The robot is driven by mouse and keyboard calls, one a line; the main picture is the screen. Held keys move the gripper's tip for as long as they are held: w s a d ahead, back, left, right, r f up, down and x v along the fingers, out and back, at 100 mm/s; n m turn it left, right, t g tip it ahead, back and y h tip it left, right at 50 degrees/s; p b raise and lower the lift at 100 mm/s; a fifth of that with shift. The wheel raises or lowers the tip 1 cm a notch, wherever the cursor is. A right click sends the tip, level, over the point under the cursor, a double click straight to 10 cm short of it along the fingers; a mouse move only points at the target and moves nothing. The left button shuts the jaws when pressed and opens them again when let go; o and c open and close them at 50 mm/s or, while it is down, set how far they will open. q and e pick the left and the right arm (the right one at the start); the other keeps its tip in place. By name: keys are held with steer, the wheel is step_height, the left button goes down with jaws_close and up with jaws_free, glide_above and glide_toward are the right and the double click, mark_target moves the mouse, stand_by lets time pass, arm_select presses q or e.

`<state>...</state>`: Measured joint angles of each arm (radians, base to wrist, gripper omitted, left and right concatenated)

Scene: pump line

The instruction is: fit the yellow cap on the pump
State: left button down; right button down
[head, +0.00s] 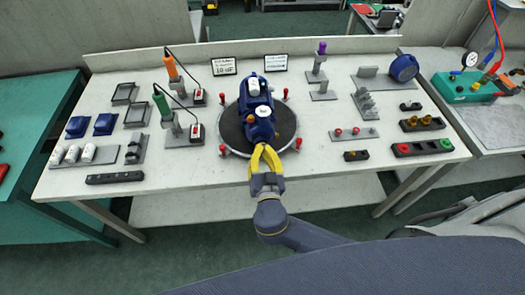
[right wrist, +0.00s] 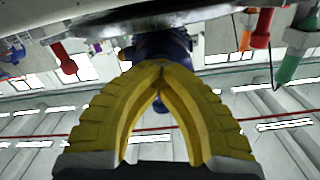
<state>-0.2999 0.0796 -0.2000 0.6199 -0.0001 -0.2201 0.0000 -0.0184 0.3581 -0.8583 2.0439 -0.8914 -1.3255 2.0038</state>
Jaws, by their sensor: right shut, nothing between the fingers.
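The blue pump (head: 258,122) stands upright on a round dark turntable (head: 287,122) in the middle of the bench. A small white and orange round part shows on its front. Two amber-yellow caps (head: 422,121) sit in a dark block at the right; I cannot tell whether one is the task's cap. My right gripper (head: 263,148) has yellow fingers. It is at the front edge of the turntable, just in front of the pump. In the right wrist view its fingertips (right wrist: 161,68) meet with nothing between them, and the blue pump (right wrist: 165,46) shows behind. My left gripper is out of view.
Red posts (head: 224,151) ring the turntable. Green and orange tools (head: 161,103) stand on holders at the left. A block with red and green caps (head: 423,148) lies front right. The bench front (head: 215,172) left of my right gripper is clear.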

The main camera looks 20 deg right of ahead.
steer(key=shift+w+d, duration=0.1)
steer(key=shift+w, duration=0.3)
stand_by(0.3)
steer(key=c, duration=1.5)
jaws_free()
steer(key=shift+s+a, duration=0.2)
steer(key=shift+s, duration=0.8)
steer(key=shift+s+a, duration=0.15)
steer(key=shift+s, duration=0.8)
steer(key=shift+s+a, duration=0.2)
steer(key=shift+s, duration=0.8)
steer(key=shift+s+a, duration=0.25)
steer(key=shift+s, duration=1)
steer(key=shift+s+a, duration=0.2)
steer(key=shift+s, duration=1)
steer(key=shift+s+a, duration=0.25)
steer(key=shift+s, duration=1)
